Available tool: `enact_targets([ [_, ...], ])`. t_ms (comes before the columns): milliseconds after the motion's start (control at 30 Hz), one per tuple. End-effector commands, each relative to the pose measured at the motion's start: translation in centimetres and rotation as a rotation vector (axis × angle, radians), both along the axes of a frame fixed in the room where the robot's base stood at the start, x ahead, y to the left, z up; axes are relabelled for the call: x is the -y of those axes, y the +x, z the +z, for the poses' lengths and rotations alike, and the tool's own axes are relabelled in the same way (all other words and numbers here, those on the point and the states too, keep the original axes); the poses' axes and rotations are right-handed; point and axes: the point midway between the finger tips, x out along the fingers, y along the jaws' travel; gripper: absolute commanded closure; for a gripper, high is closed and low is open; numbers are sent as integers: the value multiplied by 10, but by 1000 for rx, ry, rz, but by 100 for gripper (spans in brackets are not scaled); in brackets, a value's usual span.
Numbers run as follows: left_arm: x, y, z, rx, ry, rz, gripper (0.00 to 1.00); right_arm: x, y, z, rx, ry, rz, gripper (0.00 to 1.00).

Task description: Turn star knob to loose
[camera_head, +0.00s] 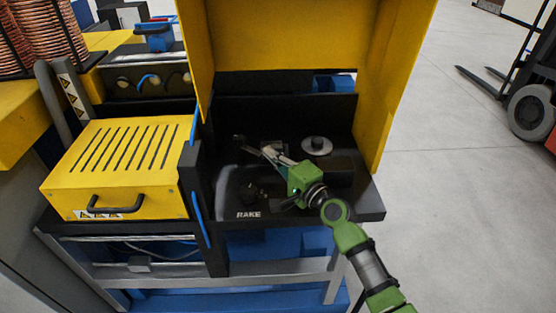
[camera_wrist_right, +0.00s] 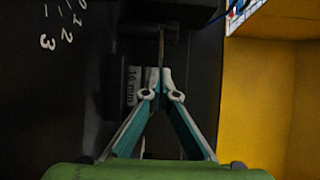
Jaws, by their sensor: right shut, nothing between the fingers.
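My right gripper (camera_head: 268,151) reaches in from the lower right over the black machine top, under the raised yellow hood. In the right wrist view its fingertips (camera_wrist_right: 164,74) are together with nothing between them. A thin upright edge and a dark rounded part (camera_wrist_right: 166,34) lie just beyond the tips; contact cannot be told. In the head view a small dark knob-like part (camera_head: 252,190) sits left of the gripper above the word RAKE. A silvery disc with a raised centre (camera_head: 317,146) lies to its right. Which part is the star knob is unclear. My left gripper is out of view.
The yellow hood (camera_head: 384,90) stands around the black work surface (camera_head: 366,207). A slotted yellow cover with a handle (camera_head: 118,208) is at the left. In the wrist view a dark block marked 16 mm (camera_wrist_right: 132,86) is beside the fingers, and a yellow wall (camera_wrist_right: 258,105) rises at the right.

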Motion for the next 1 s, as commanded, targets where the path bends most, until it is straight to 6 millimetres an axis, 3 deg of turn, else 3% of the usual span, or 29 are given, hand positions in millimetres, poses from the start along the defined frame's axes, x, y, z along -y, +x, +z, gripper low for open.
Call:
enact_targets([
  [133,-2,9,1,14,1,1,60,-2,2,0,-1,-1,0,100],
  [567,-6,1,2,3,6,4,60,-3,0,0,-1,0,0,100],
  [1000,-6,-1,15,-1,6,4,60,-20,-22,1,-2,1,0,100],
])
